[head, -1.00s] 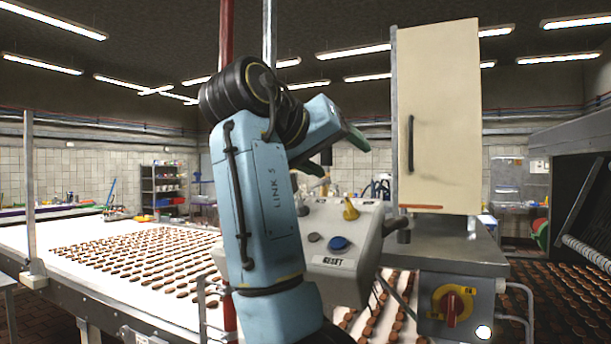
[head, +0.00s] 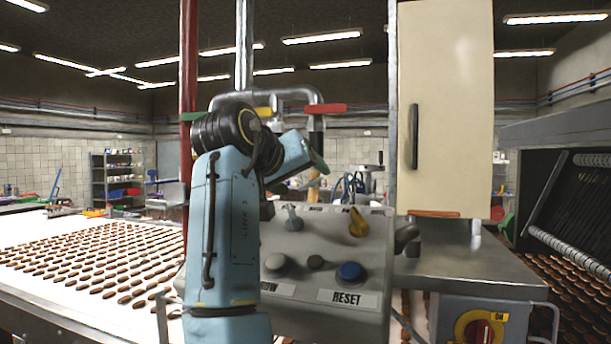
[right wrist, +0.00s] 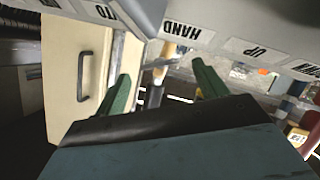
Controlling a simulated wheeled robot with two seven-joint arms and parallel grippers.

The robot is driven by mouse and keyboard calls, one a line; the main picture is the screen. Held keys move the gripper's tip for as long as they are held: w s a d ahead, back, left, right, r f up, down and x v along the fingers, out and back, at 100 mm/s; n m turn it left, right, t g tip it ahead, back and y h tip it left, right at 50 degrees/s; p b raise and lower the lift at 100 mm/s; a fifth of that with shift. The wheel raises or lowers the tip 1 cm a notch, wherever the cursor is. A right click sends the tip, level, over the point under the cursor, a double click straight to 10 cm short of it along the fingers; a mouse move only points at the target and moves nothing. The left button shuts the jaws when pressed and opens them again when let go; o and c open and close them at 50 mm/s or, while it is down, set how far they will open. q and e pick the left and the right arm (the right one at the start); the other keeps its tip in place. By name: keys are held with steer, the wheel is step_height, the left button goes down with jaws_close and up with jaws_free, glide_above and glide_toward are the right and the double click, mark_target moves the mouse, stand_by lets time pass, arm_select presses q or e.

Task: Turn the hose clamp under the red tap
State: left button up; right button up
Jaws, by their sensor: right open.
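The red tap handle (head: 325,108) sits on a bent grey pipe in the head view, with a dark fitting right below it. A tan hose-like piece (head: 313,182) shows lower down, partly behind my gripper. I cannot make out the hose clamp for certain. My right gripper (head: 300,175) has green fingers, seen from behind and partly hidden by my arm, below the red tap. In the right wrist view its two fingers (right wrist: 160,75) stand apart, with a dark and tan upright piece (right wrist: 157,88) showing beyond and between them. Contact cannot be told. My left gripper is not in view.
A green tap handle (head: 192,116) and a yellow one (head: 263,112) are left of the red one. A conveyor (head: 30,275) carries chocolates.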

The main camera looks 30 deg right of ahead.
mark_target(311, 184)
steer(key=shift+w+d+f, duration=0.2)
steer(key=shift+w+d, duration=0.1)
steer(key=shift+d, duration=0.25)
steer(key=shift+w+d+f, duration=0.1)
steer(key=shift+w+d, duration=0.05)
steer(key=shift+d, duration=0.15)
steer(key=shift+w+d+f, duration=0.15)
steer(key=shift+d, duration=0.1)
steer(key=shift+c, duration=0.4)
steer(key=c, duration=0.9)
steer(key=shift+d+m+t+y+p, duration=0.1)
steer(key=shift+m+t+y+p, duration=0.2)
steer(key=shift+m+y+p, duration=0.35)
steer(key=shift+m+t+y+p, duration=0.35)
steer(key=shift+m+t, duration=0.35)
steer(key=shift+m, duration=0.45)
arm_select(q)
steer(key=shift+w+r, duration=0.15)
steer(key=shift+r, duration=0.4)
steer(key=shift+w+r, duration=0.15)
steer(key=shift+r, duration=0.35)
